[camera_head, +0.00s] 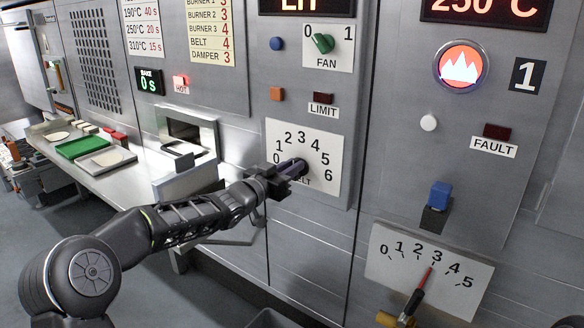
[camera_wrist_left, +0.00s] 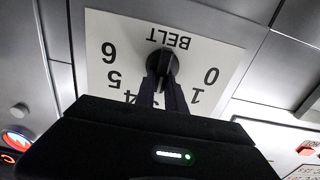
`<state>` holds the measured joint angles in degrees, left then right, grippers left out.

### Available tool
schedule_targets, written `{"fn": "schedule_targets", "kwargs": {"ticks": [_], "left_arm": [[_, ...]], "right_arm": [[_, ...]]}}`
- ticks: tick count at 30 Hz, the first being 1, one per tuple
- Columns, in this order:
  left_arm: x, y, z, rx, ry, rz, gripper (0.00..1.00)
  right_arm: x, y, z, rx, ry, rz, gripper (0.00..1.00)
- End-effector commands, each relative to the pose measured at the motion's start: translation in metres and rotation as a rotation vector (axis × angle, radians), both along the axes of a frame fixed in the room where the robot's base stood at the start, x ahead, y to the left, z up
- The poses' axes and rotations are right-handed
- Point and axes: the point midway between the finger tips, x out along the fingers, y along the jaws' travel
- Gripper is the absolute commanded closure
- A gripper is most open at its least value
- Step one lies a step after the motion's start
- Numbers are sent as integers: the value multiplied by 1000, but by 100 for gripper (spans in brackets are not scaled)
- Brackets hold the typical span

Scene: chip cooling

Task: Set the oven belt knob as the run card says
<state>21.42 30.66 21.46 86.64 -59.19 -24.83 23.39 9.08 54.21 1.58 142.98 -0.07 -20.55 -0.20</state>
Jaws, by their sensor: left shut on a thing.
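The black belt knob (camera_head: 300,166) sits on a white dial plate (camera_head: 274,133) marked 0 to 6. My left gripper (camera_head: 284,174) is shut on the knob, reaching it from the lower left. In the left wrist view the fingers (camera_wrist_left: 162,90) hold the knob (camera_wrist_left: 164,66) from below, and the plate (camera_wrist_left: 215,50) appears upside down. The number the knob points to cannot be told, as the fingers cover part of it. The run card (camera_head: 212,28) on the upper panel reads BELT 4 and DAMPER 3. My right gripper is out of view.
A green fan knob (camera_head: 322,43) and an unlit limit lamp (camera_head: 323,98) are above the belt dial. A red-tipped lever (camera_head: 414,300) crosses a 0 to 5 dial (camera_head: 385,266) at lower right, near 3. A counter with a green tray (camera_head: 84,147) stands left.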

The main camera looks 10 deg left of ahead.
Motion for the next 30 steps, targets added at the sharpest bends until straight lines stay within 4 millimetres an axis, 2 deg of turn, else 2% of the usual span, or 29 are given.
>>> {"fn": "schedule_targets", "kwargs": {"ticks": [14,30], "left_arm": [[0,-1,-1,41,-16,-1,100],[-2,-6,-4,347,-138,-1,100]], "right_arm": [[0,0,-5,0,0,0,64],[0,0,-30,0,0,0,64]]}}
